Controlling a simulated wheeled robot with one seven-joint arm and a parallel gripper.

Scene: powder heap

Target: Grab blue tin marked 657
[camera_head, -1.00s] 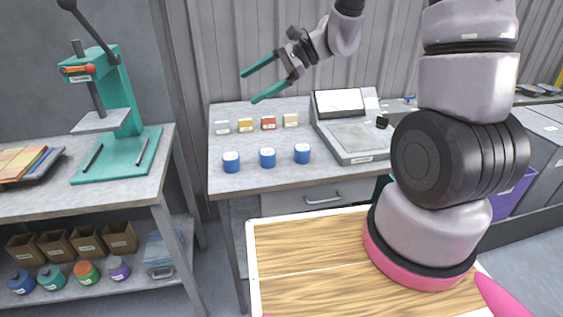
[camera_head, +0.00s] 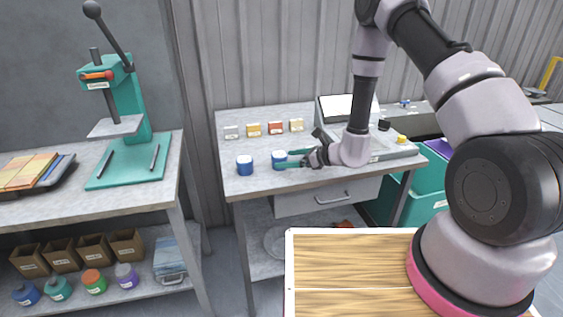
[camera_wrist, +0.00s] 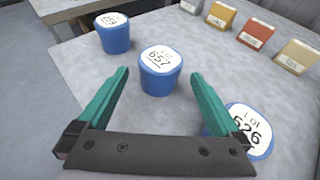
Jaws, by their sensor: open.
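The blue tin marked 657 (camera_wrist: 159,82) stands upright on the bench, with a white label on its lid. In the head view it is the middle blue tin (camera_head: 278,162). My gripper (camera_wrist: 160,77) is open and empty, its teal fingers on either side of the near part of this tin with gaps left and right. The head view shows my gripper (camera_head: 287,158) coming from the right, low over the bench. A second blue tin (camera_wrist: 115,38) stands beyond, its number hard to read. A blue tin marked 526 (camera_wrist: 258,146) is close by my right finger; my gripper hides it in the head view.
Small boxes in white, yellow, red and tan (camera_head: 275,129) stand in a row at the back of the bench (camera_head: 236,190). A scale-like device (camera_head: 390,148) is at the right, partly behind my arm. A teal press (camera_head: 128,110) stands on the left bench.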

